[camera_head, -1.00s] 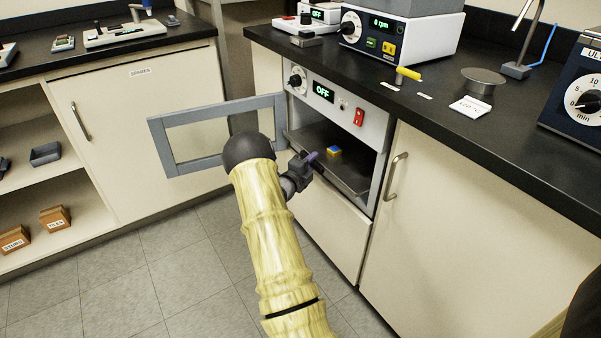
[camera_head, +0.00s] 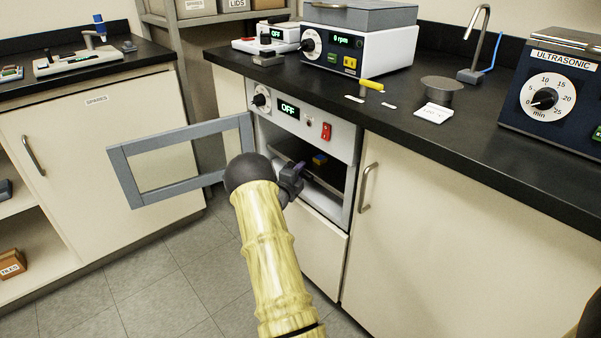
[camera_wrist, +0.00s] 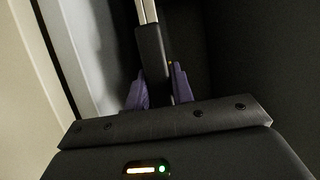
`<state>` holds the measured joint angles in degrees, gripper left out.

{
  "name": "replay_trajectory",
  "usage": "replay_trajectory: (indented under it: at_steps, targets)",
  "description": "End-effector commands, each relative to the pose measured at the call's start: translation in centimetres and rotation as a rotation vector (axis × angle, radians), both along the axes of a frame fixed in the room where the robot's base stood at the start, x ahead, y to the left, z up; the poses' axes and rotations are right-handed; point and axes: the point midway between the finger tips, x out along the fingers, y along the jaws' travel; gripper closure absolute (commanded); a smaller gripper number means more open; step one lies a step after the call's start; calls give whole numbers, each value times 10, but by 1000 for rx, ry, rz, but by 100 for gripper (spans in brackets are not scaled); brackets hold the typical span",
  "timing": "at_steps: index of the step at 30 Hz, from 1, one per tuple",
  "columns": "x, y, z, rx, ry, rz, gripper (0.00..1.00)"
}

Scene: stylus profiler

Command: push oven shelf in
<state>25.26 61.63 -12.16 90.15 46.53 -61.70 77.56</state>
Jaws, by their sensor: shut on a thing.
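The oven (camera_head: 330,140) is built in under the counter, its door (camera_head: 130,185) swung open to the left. The dark shelf (camera_head: 326,178) is in the oven's opening and carries a small blue and yellow block (camera_head: 319,160). My gripper (camera_head: 298,172) is at the left front of the opening. In the wrist view the purple fingers of my gripper (camera_wrist: 158,85) are shut on a dark piece (camera_wrist: 152,55) of the shelf's front, with pale metal bars running beyond it. My arm hides the lower left of the opening.
The open door frame stands just left of my arm. A cabinet with a bar handle (camera_head: 367,187) is right of the oven. The counter (camera_head: 450,135) above holds a rotary device (camera_head: 360,45) and an ultrasonic bath (camera_head: 550,95). The floor (camera_head: 150,285) at left is clear.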

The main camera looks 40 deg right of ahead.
Motion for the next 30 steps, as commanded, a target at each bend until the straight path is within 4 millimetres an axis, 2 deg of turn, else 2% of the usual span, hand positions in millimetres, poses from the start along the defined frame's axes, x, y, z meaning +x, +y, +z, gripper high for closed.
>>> replay_trajectory:
  at_steps: [1, 4, 17, 23, 30]
  targets:
    - [-2, -5, 3, -6, -1, -5, 72]
    - [-2, -4, 2, -6, -1, -5, 55]
    - [-3, 6, 2, -2, 0, -2, 55]
    - [-11, 33, 4, -1, 1, 0, 55]
    - [-27, 79, 4, -2, 3, 0, 55]
